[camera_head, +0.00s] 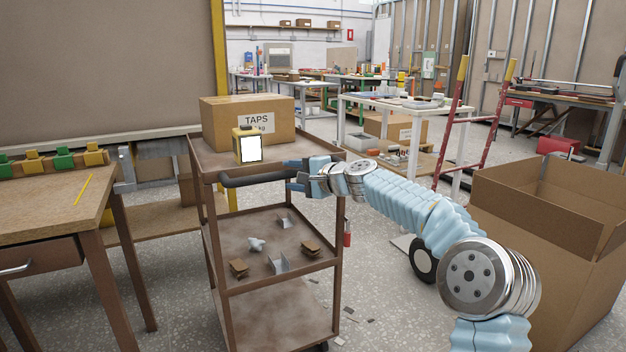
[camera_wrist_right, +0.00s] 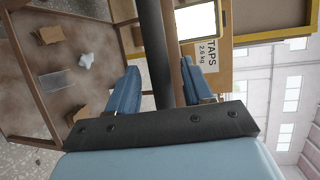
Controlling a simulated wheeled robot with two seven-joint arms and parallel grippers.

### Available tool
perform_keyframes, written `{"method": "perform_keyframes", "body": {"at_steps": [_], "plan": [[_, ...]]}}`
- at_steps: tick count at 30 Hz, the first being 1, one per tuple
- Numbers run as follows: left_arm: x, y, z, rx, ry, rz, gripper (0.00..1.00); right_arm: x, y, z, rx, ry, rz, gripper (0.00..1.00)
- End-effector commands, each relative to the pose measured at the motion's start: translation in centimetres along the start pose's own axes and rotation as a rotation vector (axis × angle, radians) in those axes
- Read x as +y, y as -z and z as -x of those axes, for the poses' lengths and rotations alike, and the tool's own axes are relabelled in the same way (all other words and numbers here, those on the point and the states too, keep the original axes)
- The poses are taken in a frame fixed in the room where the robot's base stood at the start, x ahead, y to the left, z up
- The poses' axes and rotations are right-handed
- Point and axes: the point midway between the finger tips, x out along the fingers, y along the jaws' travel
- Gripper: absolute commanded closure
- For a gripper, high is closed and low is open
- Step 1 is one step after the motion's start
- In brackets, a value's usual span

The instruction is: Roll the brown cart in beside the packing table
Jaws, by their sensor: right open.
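The brown cart (camera_head: 325,259) stands upright in the middle of the head view, with three shelves and a dark push handle (camera_head: 250,180) on its near side. My right gripper (camera_head: 292,175) is at the right end of this handle. In the right wrist view its two blue fingers are open, one on each side of the dark handle bar (camera_wrist_right: 155,50); I cannot tell whether they touch it. A wooden table (camera_head: 50,205) with a drawer stands left of the cart, with a gap between. No label shows which table is the packing table. My left gripper is out of view.
A box marked TAPS (camera_head: 225,118) and a yellow device with a white screen (camera_head: 248,148) sit on the cart's top. Several small parts lie on its middle shelf. Small scraps lie on the floor.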

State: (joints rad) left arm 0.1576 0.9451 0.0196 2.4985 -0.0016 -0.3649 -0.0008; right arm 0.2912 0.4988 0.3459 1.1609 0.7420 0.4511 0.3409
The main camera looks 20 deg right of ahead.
Motion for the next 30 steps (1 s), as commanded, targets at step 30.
{"method": "perform_keyframes", "body": {"at_steps": [30], "plan": [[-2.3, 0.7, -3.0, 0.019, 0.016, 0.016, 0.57, 0.1, 0.1, 11.8, 0.002, -0.001, 0.001, 0.49]]}}
